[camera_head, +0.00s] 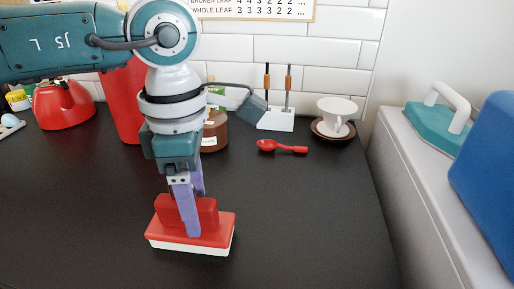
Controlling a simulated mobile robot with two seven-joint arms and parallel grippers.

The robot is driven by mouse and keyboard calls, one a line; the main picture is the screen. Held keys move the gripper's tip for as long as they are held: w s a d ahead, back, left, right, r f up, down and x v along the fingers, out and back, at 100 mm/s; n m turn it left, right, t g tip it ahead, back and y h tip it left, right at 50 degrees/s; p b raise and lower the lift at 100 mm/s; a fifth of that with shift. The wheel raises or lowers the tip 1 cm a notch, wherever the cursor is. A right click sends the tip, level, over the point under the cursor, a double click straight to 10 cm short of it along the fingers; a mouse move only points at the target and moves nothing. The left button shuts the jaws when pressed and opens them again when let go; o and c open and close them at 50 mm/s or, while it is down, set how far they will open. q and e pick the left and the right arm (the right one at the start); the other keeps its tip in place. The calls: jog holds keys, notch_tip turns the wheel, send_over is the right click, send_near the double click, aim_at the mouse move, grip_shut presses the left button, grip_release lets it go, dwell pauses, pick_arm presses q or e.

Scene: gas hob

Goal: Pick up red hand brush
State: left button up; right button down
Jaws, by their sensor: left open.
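The red hand brush (220,229) lies on the dark worktop in the lower middle of the head view, with its white bristle side down and a raised red grip on top. My left gripper (191,228) points down over it, with its purple fingers at the raised grip. One finger is in front of the grip; the other is mostly hidden behind it. The jaws are open, and I cannot tell whether either finger touches the brush. My right gripper is not in view.
A red spoon (283,147), a white cup (336,112) on a brown saucer (346,134) and a tool stand (276,121) are farther back. A red kettle (63,105) and red cylinder (121,105) stand behind my arm. The worktop (310,220) right of the brush is clear.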

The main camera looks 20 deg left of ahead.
pick_arm(q)
jog(key=shift+f, duration=0.45)
jog(key=shift+c, duration=0.3)
grip_shut()
